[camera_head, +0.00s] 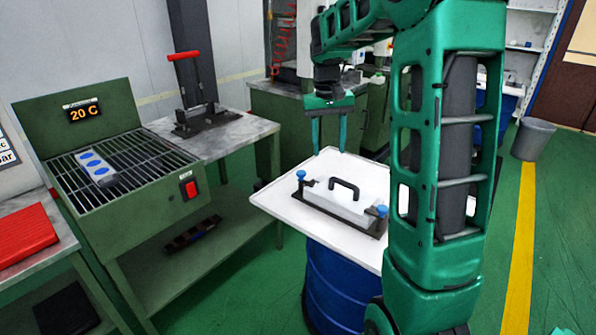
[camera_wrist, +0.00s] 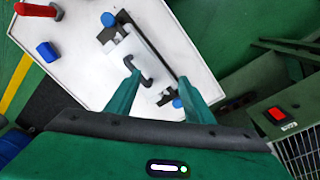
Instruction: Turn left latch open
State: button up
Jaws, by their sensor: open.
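The mould (camera_head: 338,203) is a white block with a black handle on a dark base, with a blue-knobbed latch at each end. The left latch (camera_head: 301,174) is at the mould's left end and the right latch (camera_head: 382,210) at its right end. In the wrist view the left latch (camera_wrist: 177,103) shows beside one finger, and the right latch (camera_wrist: 108,19) is farther off. My gripper (camera_head: 329,146) is open and empty, pointing down, behind the mould in the head view. In the wrist view my gripper (camera_wrist: 160,76) has its fingers spread; contact with the latch cannot be told.
The mould lies on a white tabletop (camera_head: 272,200) over a blue barrel (camera_head: 335,285). A red object (camera_wrist: 35,9) and a blue block (camera_wrist: 47,51) are on the same top. A green grill station (camera_head: 150,203) stands at left, with a red-handled press (camera_head: 190,90) behind it.

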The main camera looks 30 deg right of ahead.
jog(key=y, duration=0.1)
send_over(301, 172)
notch_tip(301, 172, down, 6)
notch_tip(301, 172, down, 11)
jog(key=shift+s+r, duration=0.1)
jog(key=shift+r, duration=0.1)
